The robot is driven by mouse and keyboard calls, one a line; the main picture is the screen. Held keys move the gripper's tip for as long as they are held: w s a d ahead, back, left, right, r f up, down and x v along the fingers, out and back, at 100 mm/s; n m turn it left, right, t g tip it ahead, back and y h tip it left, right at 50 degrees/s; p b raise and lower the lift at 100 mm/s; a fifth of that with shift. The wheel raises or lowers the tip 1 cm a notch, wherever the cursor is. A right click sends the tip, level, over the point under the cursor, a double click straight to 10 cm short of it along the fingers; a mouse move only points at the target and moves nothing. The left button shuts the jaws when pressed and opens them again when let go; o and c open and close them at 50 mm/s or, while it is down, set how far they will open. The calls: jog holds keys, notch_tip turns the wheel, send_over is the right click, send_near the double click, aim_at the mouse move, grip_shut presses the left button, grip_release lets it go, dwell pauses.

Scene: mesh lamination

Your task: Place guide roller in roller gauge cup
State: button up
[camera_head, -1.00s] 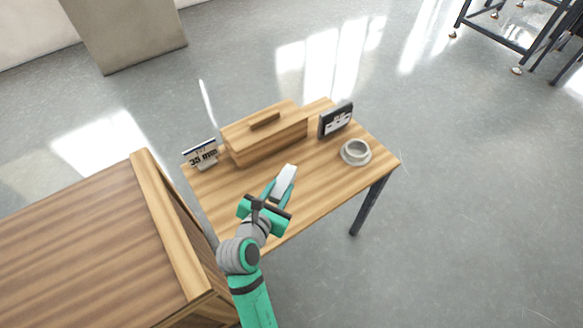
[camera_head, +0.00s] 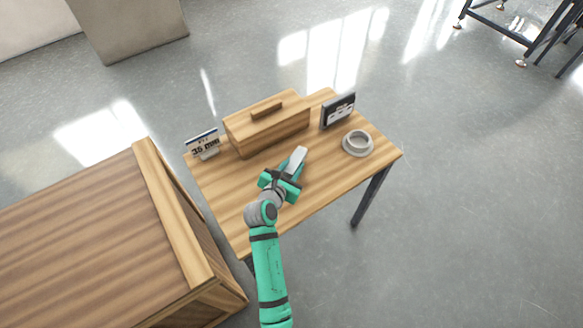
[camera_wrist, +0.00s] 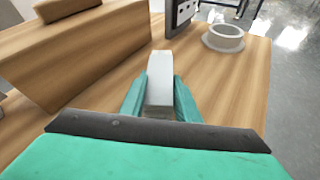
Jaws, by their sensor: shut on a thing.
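A pale grey guide roller (camera_head: 296,158) is held in my gripper (camera_head: 284,178), and its far end sticks out past the fingers. In the wrist view the roller (camera_wrist: 160,80) lies between the two green fingers of my gripper (camera_wrist: 160,108), which are shut on it. The roller gauge cup (camera_head: 357,143) is a grey round cup with a wide flange, at the right end of the small table. It also shows in the wrist view (camera_wrist: 224,38) at the upper right. The roller is left of the cup and apart from it. The inside floor of the cup is hard to see.
A wooden box with a handle (camera_head: 265,125) stands at the table's back. A dark display panel (camera_head: 338,111) stands behind the cup, and a "35 mm" sign (camera_head: 203,144) is at the left. A larger wooden bench (camera_head: 90,240) is at lower left. The small table's front (camera_head: 235,195) is clear.

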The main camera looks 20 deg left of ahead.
jog(key=shift+f, duration=0.75)
jog(key=shift+d+f, duration=0.1)
jog(key=shift+f, duration=0.1)
jog(key=o, duration=1.1)
jog(key=shift+o, duration=0.2)
jog(key=shift+s+r, duration=0.2)
jog(key=v, duration=1.1)
jog(key=shift+s+r, duration=0.1)
jog(key=shift+s, duration=0.05)
